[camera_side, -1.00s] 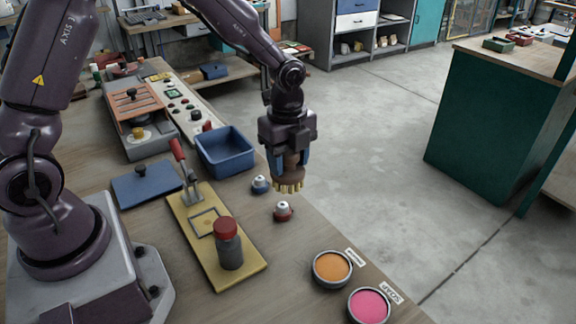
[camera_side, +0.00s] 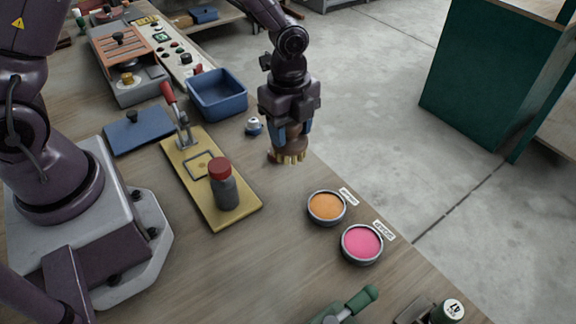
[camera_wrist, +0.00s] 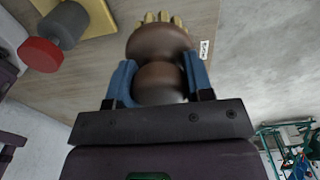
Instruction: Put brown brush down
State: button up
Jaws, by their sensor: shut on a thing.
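My gripper (camera_side: 291,130) is shut on the brown brush (camera_side: 292,146), with its blue fingers on both sides of the handle. The brush points bristles down, with short yellow tufts at its lower end. It is over the right edge of the wooden table in the side view; whether it touches the table I cannot tell. In the wrist view the brush (camera_wrist: 160,62) shows as a rounded brown body between the fingers (camera_wrist: 160,85), with yellow tufts at the top. A red object is mostly hidden behind the brush in the side view.
A blue-and-white knob (camera_side: 254,126) stands left of the brush. An orange dish (camera_side: 326,207) and a pink dish (camera_side: 362,243) lie in front. A blue bin (camera_side: 218,94) stands behind left. Bare table lies between board and dishes.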

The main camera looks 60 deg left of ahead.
notch_tip(320, 180, down, 8)
jog(key=shift+f, duration=0.25)
jog(key=o, duration=0.9)
jog(key=shift+f, duration=0.15)
jog(key=r, duration=1.2)
jog(key=shift+a+r, duration=0.25)
jog(key=shift+r, duration=0.05)
jog(key=s+a+r+n+t, duration=0.2)
jog(key=s+a+r+n, duration=0.1)
jog(key=s+r+n, duration=0.5)
jog(key=s+a+r+n+t, duration=0.2)
jog(key=s+r+n+t, duration=0.1)
jog(key=s+r+n, duration=0.6)
jog(key=shift+s+a+r+n+t, duration=0.25)
jog(key=shift+a+r+n, duration=0.2)
jog(key=shift+r, duration=0.35)
